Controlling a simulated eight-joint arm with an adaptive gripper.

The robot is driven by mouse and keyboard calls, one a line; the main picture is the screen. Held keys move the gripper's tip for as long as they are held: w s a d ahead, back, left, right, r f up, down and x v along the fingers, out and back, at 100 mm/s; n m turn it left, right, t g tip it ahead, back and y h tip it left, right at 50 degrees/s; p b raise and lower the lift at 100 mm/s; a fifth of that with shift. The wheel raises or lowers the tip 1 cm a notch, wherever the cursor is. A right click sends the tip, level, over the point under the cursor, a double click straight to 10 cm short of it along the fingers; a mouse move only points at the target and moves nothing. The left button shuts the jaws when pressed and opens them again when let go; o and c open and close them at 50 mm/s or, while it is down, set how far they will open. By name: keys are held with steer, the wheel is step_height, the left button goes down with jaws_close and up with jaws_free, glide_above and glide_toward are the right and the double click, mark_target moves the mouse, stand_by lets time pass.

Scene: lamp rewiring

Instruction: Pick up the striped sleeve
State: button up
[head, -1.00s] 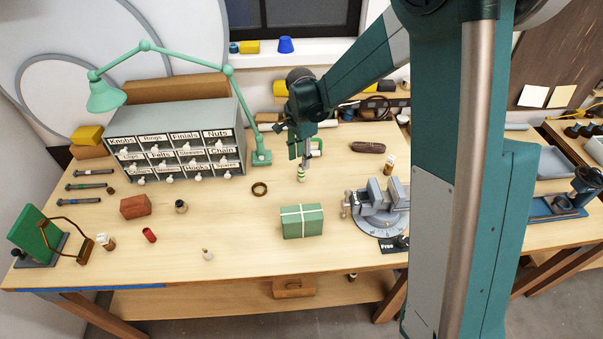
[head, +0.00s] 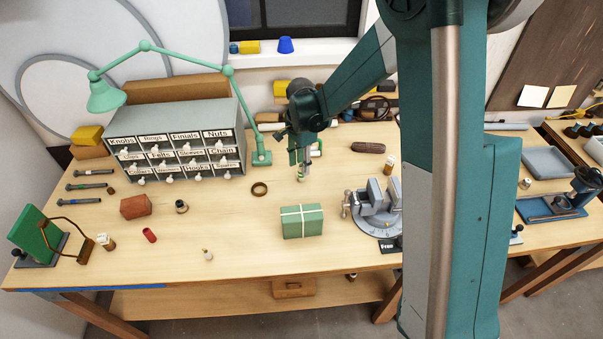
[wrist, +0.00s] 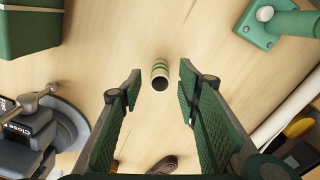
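The striped sleeve (wrist: 160,72), a small pale tube with green bands and a dark open end, stands on the bench in the wrist view. It lies between and beyond the fingertips of my gripper (wrist: 159,88), which is open and empty. Clear space shows on both sides of the sleeve. In the head view my gripper (head: 304,163) points down over the bench, and the sleeve (head: 301,178) shows small just below it, partly hidden. I cannot tell the exact height of the fingertips above the bench.
A green box with pale straps (head: 302,222) sits in front of my gripper. A grey vise (head: 375,205) is to the right, and a brown roll (head: 368,147) lies behind it. A brown ring (head: 260,189) and the green lamp's base (head: 261,158) are to the left.

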steer(key=shift+f, duration=2.35)
steer(key=c, duration=0.7)
